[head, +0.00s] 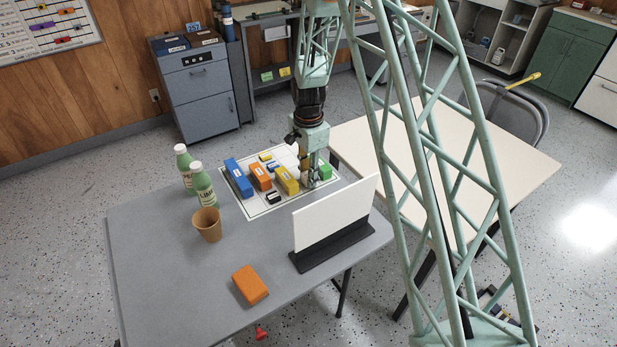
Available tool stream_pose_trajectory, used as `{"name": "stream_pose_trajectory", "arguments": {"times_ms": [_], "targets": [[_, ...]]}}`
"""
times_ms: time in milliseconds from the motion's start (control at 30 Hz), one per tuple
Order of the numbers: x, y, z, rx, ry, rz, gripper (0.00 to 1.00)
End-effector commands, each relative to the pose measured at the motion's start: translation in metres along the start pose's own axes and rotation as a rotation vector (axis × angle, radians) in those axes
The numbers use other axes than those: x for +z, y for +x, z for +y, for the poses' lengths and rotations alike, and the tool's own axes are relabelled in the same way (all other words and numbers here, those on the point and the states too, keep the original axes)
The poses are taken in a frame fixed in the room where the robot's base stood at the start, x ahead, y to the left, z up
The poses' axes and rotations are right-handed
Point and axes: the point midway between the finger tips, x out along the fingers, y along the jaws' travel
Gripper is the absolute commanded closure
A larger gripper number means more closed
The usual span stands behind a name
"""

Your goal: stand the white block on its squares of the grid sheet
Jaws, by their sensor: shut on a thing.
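The grid sheet (253,208) lies at the far right part of the grey table. My gripper (312,183) points down over the sheet's right part, between the yellow block (287,181) and the green block (325,171). Its fingers are shut on a block, taken to be the white block, which they mostly hide. No other white block shows on the table. I cannot tell whether the held block touches the sheet. A blue block (238,178), an orange block (261,177) and small yellow, blue and black pieces also stand on the sheet.
A white panel in a black base (333,246) stands just in front of the sheet. Two green bottles (204,187) and a brown cup (207,225) stand to its left. A loose orange block (250,285) lies nearer. A cream table (480,160) adjoins at right.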

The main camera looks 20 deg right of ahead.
Motion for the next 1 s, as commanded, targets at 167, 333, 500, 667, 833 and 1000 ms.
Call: {"name": "stream_pose_trajectory", "arguments": {"times_ms": [167,333,500,667,833,1000], "targets": [[0.0,0.002,0.0,0.0,0.0,0.0,0.89],[0.0,0.003,0.0,0.0,0.0,0.0,0.71],[0.0,0.003,0.0,0.0,0.0,0.0,0.64],[0.0,0.003,0.0,0.0,0.0,0.0,0.64],[0.0,0.001,0.0,0.0,0.0,0.0,0.64],[0.0,-0.008,0.0,0.0,0.0,0.0,0.64]]}}
